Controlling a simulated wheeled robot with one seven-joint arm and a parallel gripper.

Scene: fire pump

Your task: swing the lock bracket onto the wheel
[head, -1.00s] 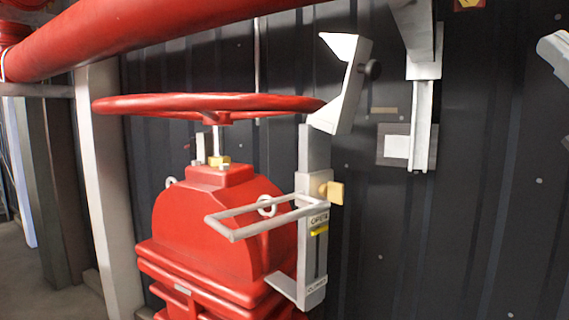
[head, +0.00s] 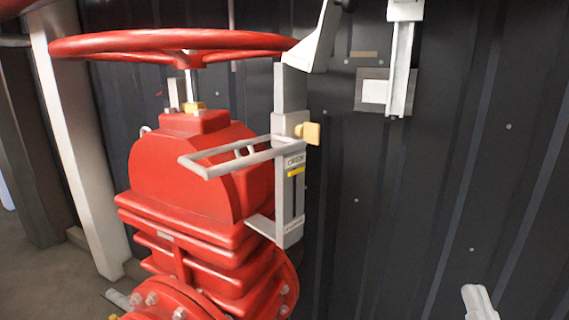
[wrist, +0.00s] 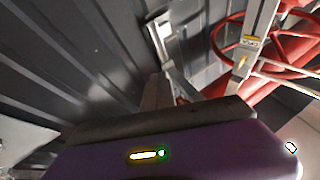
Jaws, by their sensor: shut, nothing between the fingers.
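The red wheel (head: 170,42) lies flat above a red valve body (head: 185,165). A grey post (head: 290,195) with labels and a yellow knob (head: 309,133) stands at its right. The lock bracket (head: 314,48), a pale angled plate with a black knob, sits at the top of the post. It stands up beside the wheel's right rim, its upper end cut off by the picture edge. A grey open loop (head: 232,160) reaches left from the post below the wheel. In the wrist view, my gripper (wrist: 157,80) is shut and empty, apart from the wheel (wrist: 228,45) and post (wrist: 250,45).
A dark ribbed wall (head: 430,200) runs behind the valve. A pale wall support (head: 402,70) with a small plate (head: 374,91) is right of the bracket. A white column (head: 75,140) stands left of the valve.

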